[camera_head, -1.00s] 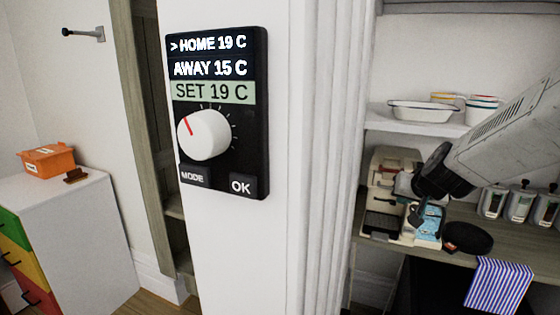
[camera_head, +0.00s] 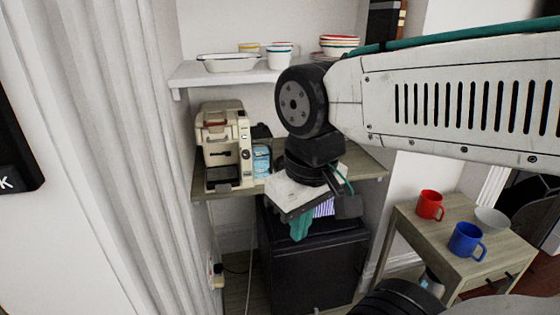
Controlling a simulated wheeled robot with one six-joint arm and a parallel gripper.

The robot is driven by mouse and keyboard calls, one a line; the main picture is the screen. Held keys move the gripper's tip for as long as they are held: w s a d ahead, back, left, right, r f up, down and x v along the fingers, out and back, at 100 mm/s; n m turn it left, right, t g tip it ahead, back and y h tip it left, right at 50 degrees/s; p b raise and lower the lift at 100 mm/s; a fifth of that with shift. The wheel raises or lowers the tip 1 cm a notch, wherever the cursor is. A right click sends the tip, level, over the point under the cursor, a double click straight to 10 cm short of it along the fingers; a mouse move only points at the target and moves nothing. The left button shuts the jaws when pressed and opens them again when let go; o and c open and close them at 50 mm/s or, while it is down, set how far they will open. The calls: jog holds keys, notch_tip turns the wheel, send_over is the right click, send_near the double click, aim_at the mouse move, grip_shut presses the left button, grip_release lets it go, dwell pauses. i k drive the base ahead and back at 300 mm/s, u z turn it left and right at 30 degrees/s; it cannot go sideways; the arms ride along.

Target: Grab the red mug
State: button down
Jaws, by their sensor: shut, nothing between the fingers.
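The red mug (camera_head: 429,205) stands upright on a small wooden side table (camera_head: 462,268) at the lower right, near the table's back left corner. A blue mug (camera_head: 466,240) stands in front of it and a little to the right. My gripper (camera_head: 301,226) hangs below my arm near the middle of the view, left of the red mug and apart from it. Its teal fingertips are shut with nothing between them. The wrist hides part of the counter behind it.
A pale bowl (camera_head: 492,219) sits on the side table behind the blue mug. A coffee machine (camera_head: 222,148) stands on the counter at the left, under a shelf (camera_head: 188,74) with dishes. A black cabinet (camera_head: 312,268) is below. A white fluted door frame (camera_head: 130,150) is close on the left.

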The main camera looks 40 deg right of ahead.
aim_at(429, 202)
jog(key=z, duration=2.5)
jog(key=k, duration=1.3)
jog(key=i, duration=0.5)
jog(key=u, duration=0.75)
jog(key=i, duration=1.1)
jog(key=z, duration=0.2)
